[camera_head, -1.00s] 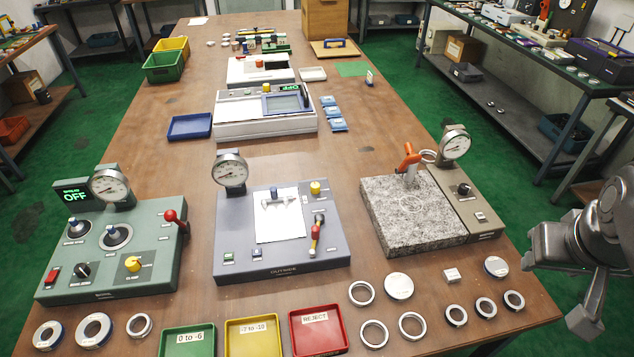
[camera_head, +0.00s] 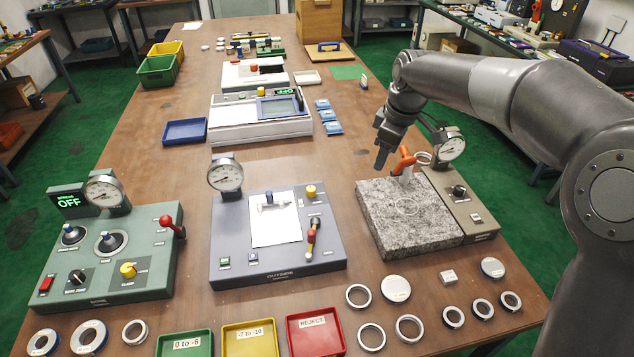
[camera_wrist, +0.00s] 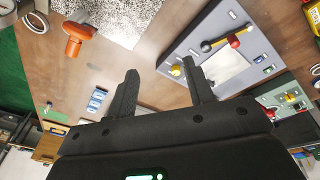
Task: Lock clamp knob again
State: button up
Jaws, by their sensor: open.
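The green-grey station at left has a yellow knob (camera_head: 128,269) on a panel that appears labelled CLAMP. The grey-blue OUTSIDE station (camera_head: 235,262) in the middle has another yellow knob (camera_head: 310,190) at its back right and a red-tipped lever (camera_head: 311,237). An orange clamp handle (camera_head: 405,160) stands at the back of the granite block; it also shows in the wrist view (camera_wrist: 78,38). My gripper (camera_head: 384,158) is open and empty, above and just left of the orange handle. Its two fingers (camera_wrist: 160,88) are apart in the wrist view. I cannot tell any knob's lock state.
A dial gauge (camera_head: 447,147) stands right of the orange handle. Several rings and discs lie along the front edge, beside green, yellow and red trays (camera_head: 314,331). A grey-white instrument (camera_head: 262,118) stands farther back.

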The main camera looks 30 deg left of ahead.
aim_at(311, 188)
jog(key=w+a+f+n+g+y, duration=0.1)
jog(key=a+f+n+g, duration=0.15)
jog(key=a+f, duration=0.4)
jog(key=w+a+f+n+g+y, duration=0.1)
jog(key=a+f+n, duration=0.25)
jog(key=a, duration=0.55)
jog(key=x, duration=1.1)
jog(key=shift+a+f, duration=0.15)
jog(key=shift+c, duration=0.5)
jog(key=c, duration=0.9)
